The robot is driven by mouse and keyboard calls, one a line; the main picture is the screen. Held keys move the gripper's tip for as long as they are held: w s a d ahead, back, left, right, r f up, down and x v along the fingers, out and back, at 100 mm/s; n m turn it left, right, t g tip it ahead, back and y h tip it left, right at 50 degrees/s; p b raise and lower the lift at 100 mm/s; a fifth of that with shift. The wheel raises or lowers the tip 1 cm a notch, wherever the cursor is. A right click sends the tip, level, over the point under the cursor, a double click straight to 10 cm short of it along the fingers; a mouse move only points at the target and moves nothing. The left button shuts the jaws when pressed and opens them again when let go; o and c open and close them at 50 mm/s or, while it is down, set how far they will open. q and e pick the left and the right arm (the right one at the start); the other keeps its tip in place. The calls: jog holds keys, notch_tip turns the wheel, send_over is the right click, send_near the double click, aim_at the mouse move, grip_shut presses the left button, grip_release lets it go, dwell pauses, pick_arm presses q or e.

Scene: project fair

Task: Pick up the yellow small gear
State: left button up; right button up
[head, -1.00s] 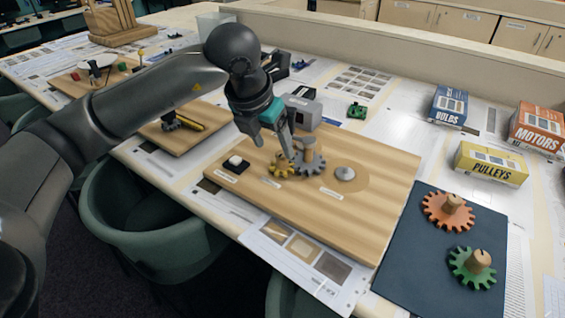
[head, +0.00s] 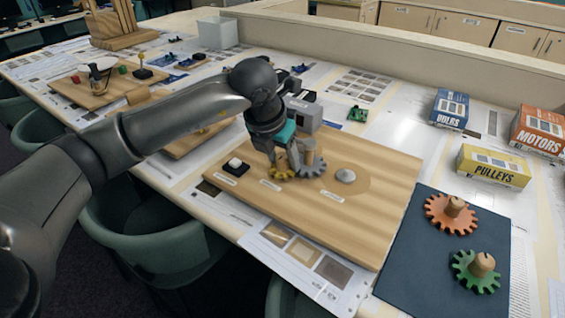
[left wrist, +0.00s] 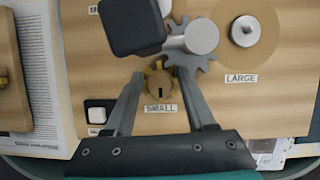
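The yellow small gear (head: 279,173) sits on the wooden board (head: 352,222), beside a grey gear (head: 311,167). In the left wrist view the yellow gear (left wrist: 160,82), with its wooden hub, lies above the SMALL label. My left gripper (head: 282,165) is lowered over it and points down. In the left wrist view the left gripper (left wrist: 161,74) is open, with one finger on each side of the gear; whether they touch it I cannot tell. The fingers partly hide the gear in the head view. My right gripper is not in view.
A grey box (head: 303,112) stands just behind the gears. A metal hub (head: 345,175) is on the board's right. Orange (head: 452,213) and green (head: 476,270) gears lie on a dark mat (head: 408,262). Boxes, including PULLEYS (head: 492,166), stand at the right.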

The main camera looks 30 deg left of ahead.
pick_arm(q)
grip_shut()
jog(key=shift+r, duration=0.15)
dwell(0.4)
